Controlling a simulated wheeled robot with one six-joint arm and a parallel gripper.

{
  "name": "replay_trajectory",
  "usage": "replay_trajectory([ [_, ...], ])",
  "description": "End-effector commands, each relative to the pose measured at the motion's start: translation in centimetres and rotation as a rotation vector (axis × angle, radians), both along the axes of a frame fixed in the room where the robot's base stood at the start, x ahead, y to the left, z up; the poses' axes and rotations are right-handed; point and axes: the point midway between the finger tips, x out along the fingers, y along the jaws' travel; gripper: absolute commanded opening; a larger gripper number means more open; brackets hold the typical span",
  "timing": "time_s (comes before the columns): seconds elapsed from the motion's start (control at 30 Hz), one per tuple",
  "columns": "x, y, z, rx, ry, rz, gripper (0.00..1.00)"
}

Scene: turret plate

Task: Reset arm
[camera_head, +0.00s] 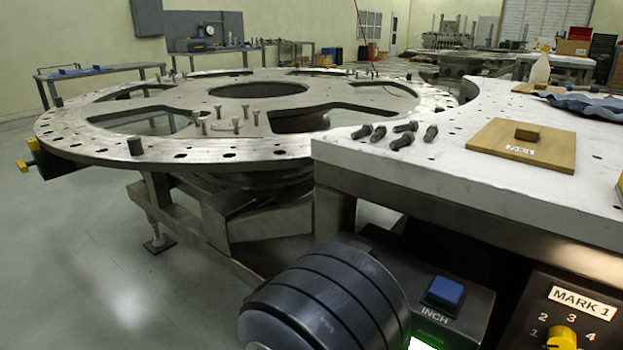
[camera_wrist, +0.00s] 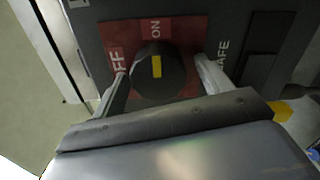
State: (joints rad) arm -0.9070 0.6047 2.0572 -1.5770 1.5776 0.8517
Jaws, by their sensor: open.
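In the wrist view my gripper (camera_wrist: 161,76) is open, with one finger on each side of a round black knob (camera_wrist: 147,78). I cannot tell whether the fingers touch it. The knob sits on a red plate (camera_wrist: 185,33) lettered ON above and with a partly hidden word ending in FF at the left. A yellow bar on the knob stands nearly upright in the picture, in line with ON. A large dark ribbed part of my arm fills the lower middle of the head view; my gripper is hidden there.
A large round turret plate (camera_head: 95,140) stands at the left. A white-topped bench (camera_head: 480,190) at the right holds loose bolts (camera_head: 402,138), a wooden board (camera_head: 490,146) and a blue cloth (camera_head: 590,105). Below are a blue INCH button (camera_head: 444,292) and a yellow MARK 1 selector (camera_head: 562,338).

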Motion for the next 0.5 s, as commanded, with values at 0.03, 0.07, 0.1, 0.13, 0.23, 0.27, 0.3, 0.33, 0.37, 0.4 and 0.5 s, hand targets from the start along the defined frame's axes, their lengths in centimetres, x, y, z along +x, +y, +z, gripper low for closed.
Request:
replay_trajectory([
  [0.03, -0.02, 0.0, 0.56, -0.028, 0.021, 0.0, 0.74],
  [0.07, -0.02, 0.0, 0.54, -0.043, 0.034, -0.001, 0.74],
  [0.1, -0.03, 0.0, 0.53, -0.063, 0.049, 0.0, 0.74],
  [0.13, -0.03, 0.0, 0.53, -0.079, 0.062, 0.0, 0.74],
  [0.23, -0.05, -0.01, 0.49, -0.13, 0.102, -0.001, 0.74],
  [0.27, -0.04, 0.0, 0.47, -0.146, 0.114, -0.001, 0.74],
  [0.3, -0.05, -0.01, 0.47, -0.165, 0.129, 0.0, 0.74],
  [0.33, -0.05, -0.01, 0.45, -0.182, 0.142, 0.0, 0.74],
  [0.37, -0.06, -0.01, 0.44, -0.197, 0.154, 0.0, 0.74],
  [0.4, -0.06, -0.01, 0.44, -0.218, 0.17, -0.001, 0.74],
  [0.5, -0.07, -0.01, 0.41, -0.271, 0.212, 0.0, 0.74],
])
